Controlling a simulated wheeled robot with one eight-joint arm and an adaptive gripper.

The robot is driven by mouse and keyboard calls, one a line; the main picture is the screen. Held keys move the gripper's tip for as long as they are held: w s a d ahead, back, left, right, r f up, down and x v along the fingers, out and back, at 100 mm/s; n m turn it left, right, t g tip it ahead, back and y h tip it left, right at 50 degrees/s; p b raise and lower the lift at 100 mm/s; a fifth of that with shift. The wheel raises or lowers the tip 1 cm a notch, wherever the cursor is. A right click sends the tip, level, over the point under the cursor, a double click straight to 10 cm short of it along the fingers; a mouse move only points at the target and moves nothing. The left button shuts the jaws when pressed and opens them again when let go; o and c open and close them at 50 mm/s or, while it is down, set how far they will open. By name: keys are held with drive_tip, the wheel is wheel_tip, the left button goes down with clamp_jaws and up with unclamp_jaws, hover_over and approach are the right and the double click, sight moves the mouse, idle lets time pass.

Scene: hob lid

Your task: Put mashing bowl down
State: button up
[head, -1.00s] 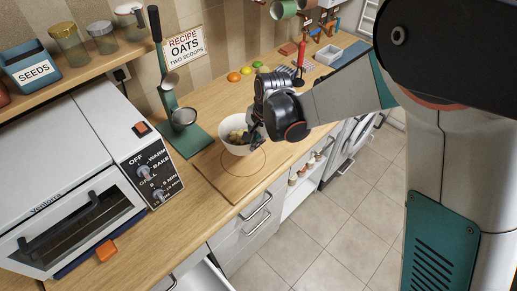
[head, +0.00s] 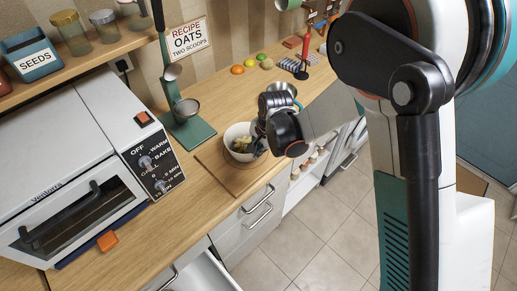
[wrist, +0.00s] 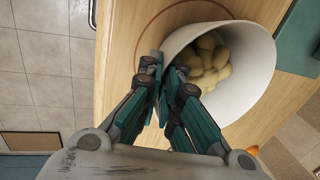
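The white mashing bowl (head: 238,155) holds several pale potato-like pieces and is at the wooden board (head: 213,168) on the counter. The bowl also shows in the wrist view (wrist: 252,75), with a dark ring line on the wood (wrist: 150,32) beside and partly behind it. My gripper (head: 257,143) is at the bowl's right side. In the wrist view my gripper (wrist: 163,68) has its fingers close together on the near rim, one on either side of the wall. I cannot tell whether the bowl's base touches the board.
A white toaster oven (head: 85,170) stands to the left. A green stand with a metal cup (head: 187,110) is behind the bowl. Fruits (head: 250,64) and a red-handled tool (head: 303,55) lie farther back.

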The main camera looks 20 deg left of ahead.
drive_tip(key=o, duration=0.4)
drive_tip(key=shift+o, duration=0.2)
drive_tip(key=p+v, duration=0.1)
drive_tip(key=v, duration=1.1)
drive_tip(key=shift+p, duration=0.3)
